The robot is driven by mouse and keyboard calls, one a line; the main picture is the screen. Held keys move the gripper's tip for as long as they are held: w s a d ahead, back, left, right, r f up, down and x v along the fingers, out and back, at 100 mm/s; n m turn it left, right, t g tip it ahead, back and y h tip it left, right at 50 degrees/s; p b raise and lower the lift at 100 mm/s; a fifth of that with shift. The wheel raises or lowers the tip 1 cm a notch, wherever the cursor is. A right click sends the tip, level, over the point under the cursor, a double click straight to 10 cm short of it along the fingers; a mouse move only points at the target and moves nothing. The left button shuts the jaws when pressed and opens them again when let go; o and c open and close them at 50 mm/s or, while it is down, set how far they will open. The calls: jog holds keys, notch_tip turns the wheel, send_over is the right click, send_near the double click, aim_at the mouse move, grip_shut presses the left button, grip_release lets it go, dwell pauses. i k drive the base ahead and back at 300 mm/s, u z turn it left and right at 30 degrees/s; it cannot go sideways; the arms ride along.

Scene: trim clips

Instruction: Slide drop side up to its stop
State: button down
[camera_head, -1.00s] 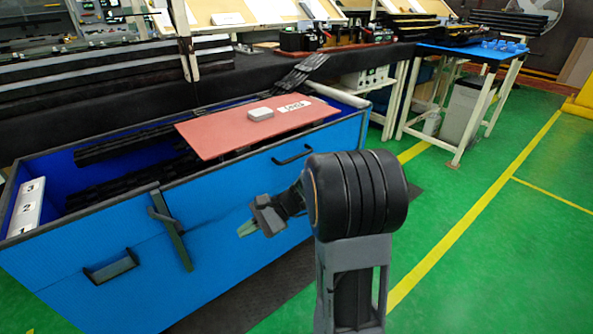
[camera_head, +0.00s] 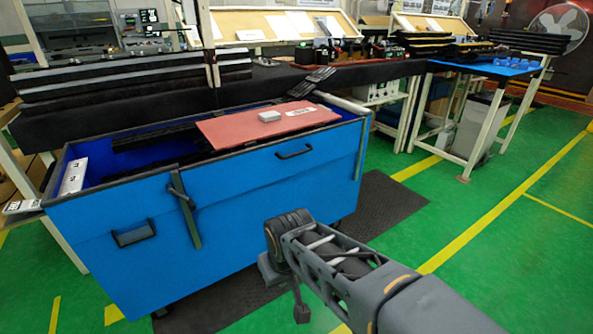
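The blue bin (camera_head: 240,214) stands left of centre with its long front side facing me. I take this front as the drop side. A black pull handle (camera_head: 293,152) is near its top rim, and a recessed handle (camera_head: 133,233) is lower left. A dark upright bar with a latch (camera_head: 186,214) crosses the front. I cannot tell how high the drop side sits. My gripper (camera_head: 302,312) hangs low in front of the bin, at the lower middle, apart from it. It is small and mostly hidden by my arm; its finger opening cannot be made out.
Black strips lie inside. A black mat (camera_head: 375,210) lies under and right of the bin. A blue-topped table (camera_head: 480,67) stands back right. Green floor is open at right.

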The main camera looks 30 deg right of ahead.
aim_at(209, 182)
jog(key=u, duration=0.75)
jog(key=i, duration=0.65)
jog(key=z, duration=1.45)
